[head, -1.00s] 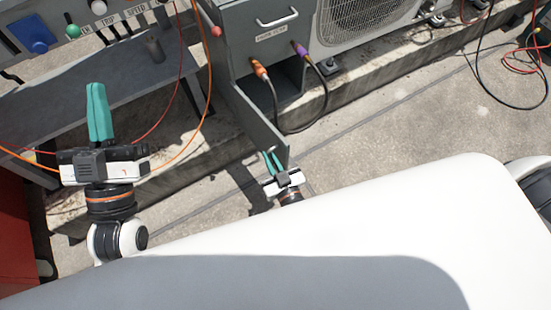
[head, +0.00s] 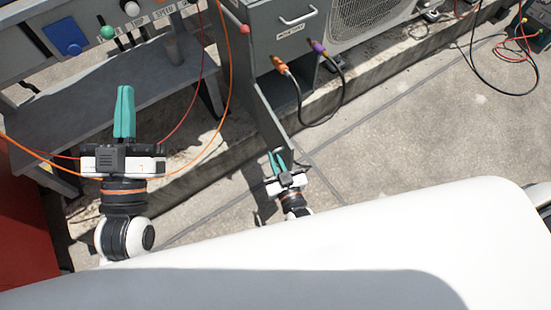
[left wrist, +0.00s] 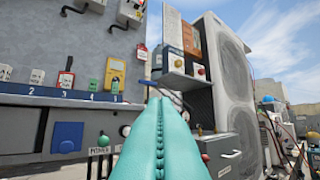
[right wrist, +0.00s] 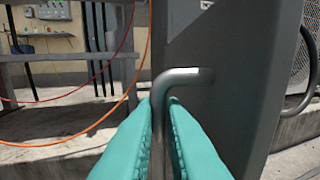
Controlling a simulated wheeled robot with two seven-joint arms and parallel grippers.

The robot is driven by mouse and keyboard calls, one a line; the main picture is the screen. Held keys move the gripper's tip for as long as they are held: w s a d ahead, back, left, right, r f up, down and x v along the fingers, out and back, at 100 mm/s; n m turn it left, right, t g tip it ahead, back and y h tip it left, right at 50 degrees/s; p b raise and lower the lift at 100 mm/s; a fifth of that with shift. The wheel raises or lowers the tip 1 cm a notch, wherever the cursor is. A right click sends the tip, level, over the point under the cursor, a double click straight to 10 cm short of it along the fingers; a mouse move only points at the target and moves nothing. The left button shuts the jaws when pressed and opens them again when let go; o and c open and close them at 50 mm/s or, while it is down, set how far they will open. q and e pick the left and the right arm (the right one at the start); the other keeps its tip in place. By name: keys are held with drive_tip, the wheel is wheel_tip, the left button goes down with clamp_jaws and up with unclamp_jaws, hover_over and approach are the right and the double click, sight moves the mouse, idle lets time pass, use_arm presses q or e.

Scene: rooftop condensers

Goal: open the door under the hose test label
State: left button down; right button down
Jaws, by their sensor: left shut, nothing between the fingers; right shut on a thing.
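The grey cabinet (head: 262,42) has a small white label (head: 290,29) under a drawer handle (head: 298,16); its print is too small to read surely. Below it, a grey door (head: 268,118) stands swung outward, its free edge toward me, with a dark opening beside it. My right gripper (head: 277,160) is at that free edge. In the right wrist view its teal fingers (right wrist: 160,110) are shut on the door's bent metal handle (right wrist: 186,76). My left gripper (head: 124,95) is shut and empty, raised beside the bench. It also shows in the left wrist view (left wrist: 165,105).
An orange plug (head: 280,65) and a purple plug (head: 317,47) with black cables are by the cabinet opening. A grey bench (head: 90,95) and an orange cable (head: 228,75) lie left. A condenser (head: 365,18) stands right. Open concrete floor (head: 420,120) is clear.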

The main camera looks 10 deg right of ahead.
drive_tip(key=c, duration=1.5)
unclamp_jaws()
drive_tip(key=shift+w, duration=0.25)
use_arm(q)
drive_tip(key=shift+w, duration=0.1)
use_arm(e)
drive_tip(key=shift+s, duration=0.2)
